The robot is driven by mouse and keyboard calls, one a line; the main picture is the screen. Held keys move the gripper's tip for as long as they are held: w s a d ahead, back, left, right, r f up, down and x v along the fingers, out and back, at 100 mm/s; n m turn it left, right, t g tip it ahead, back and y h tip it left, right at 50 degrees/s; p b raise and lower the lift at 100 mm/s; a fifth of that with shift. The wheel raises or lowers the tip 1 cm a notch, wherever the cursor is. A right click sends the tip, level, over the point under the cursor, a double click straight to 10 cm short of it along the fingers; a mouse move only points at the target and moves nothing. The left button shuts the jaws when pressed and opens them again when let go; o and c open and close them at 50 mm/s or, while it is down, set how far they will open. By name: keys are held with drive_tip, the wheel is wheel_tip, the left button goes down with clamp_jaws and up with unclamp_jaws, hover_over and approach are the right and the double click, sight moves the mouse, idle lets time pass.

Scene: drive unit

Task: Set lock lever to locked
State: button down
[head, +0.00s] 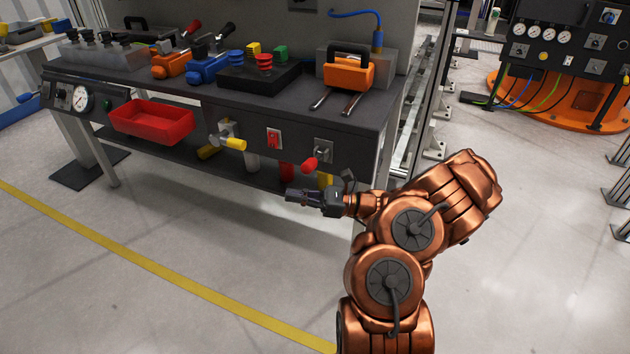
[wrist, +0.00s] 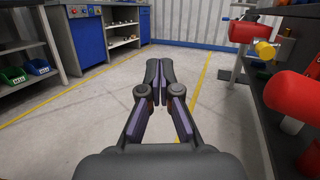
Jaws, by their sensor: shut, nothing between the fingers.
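A lever with a red handle (head: 311,163) sits on a small grey plate (head: 323,148) at the right end of the bench's front panel. I take it as the lock lever; no label can be read, and I cannot tell its setting. Its red handle sticks out toward me and fills the right edge of the wrist view (wrist: 294,96). My gripper (head: 292,195) is shut and empty, below and in front of the handle, apart from it. In the wrist view the closed fingers (wrist: 158,72) point along the bench front over open floor.
Left of the lever on the panel are a red switch (head: 274,138), a yellow-handled valve (head: 233,143) and a red tray (head: 152,119). The bench top (head: 362,107) carries several tools. Open floor with a yellow line (head: 190,286) lies in front.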

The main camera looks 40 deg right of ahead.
sight(312, 164)
drive_tip(key=s+d+f+m+t+h, duration=0.4)
drive_tip(key=d+f+m+t+h, duration=0.35)
drive_tip(key=d, duration=0.55)
drive_tip(key=w+a+r+g+b, duration=0.1)
drive_tip(key=w+a+r+b, duration=0.1)
drive_tip(key=w, duration=0.7)
drive_tip(key=shift+w+a+r+m+y, duration=0.3)
drive_tip(key=shift+a+r, duration=0.35)
drive_tip(key=shift+r, duration=0.55)
